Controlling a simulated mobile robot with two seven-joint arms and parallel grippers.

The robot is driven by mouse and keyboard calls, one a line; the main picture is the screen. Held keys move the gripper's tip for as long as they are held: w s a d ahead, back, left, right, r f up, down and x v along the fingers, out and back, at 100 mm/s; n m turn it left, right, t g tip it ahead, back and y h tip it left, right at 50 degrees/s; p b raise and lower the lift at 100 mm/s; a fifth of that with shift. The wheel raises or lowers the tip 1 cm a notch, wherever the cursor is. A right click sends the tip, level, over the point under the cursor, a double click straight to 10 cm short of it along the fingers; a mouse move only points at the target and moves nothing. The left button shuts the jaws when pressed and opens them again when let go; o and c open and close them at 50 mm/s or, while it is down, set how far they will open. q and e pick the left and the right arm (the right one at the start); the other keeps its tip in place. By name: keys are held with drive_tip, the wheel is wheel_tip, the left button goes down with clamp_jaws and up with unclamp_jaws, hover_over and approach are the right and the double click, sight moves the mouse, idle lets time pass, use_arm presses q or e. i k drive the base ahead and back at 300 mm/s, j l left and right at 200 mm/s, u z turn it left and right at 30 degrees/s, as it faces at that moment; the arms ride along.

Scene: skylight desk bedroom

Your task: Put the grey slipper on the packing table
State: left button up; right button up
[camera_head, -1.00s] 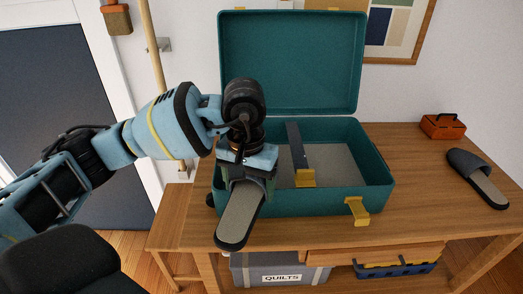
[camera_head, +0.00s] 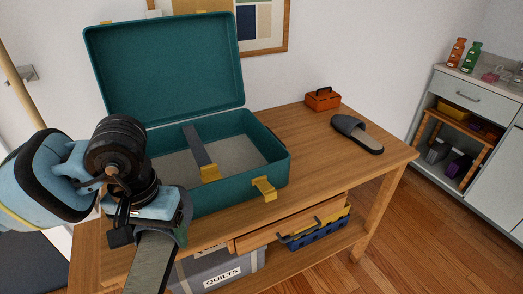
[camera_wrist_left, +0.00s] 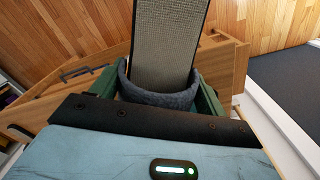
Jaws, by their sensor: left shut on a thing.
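My left gripper (camera_head: 160,225) is shut on a grey slipper (camera_head: 150,268) at the lower left of the head view. The slipper hangs toe-up in the jaws, its sole running down out of the picture. The left wrist view shows its woven insole (camera_wrist_left: 168,45) and dark grey strap (camera_wrist_left: 158,94) between the green fingers. The wooden packing table (camera_head: 320,150) stands behind and right of the gripper. A second grey slipper (camera_head: 357,134) lies on the table's right part. My right gripper is not in view.
An open teal suitcase (camera_head: 272,150) with a divider takes up the table's left part. An orange box (camera_head: 322,99) stands at the back. Bare tabletop lies right of the suitcase. A drawer (camera_head: 290,222) juts out in front, above a grey quilts bin (camera_head: 240,262) and a blue crate (camera_head: 320,232).

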sight(323, 147)
drive_tip(key=i+l, duration=0.2)
drive_tip(key=l, duration=0.15)
drive_tip(key=i+l+u, duration=0.15)
drive_tip(key=i+l, duration=0.25)
drive_tip(key=l, duration=0.3)
drive_tip(key=i+l+u, duration=0.15)
drive_tip(key=l, duration=0.2)
drive_tip(key=i+l+u, duration=0.1)
drive_tip(key=i+l, duration=0.3)
drive_tip(key=i+l+u, duration=0.1)
drive_tip(key=i+l, duration=0.25)
drive_tip(key=l, duration=0.25)
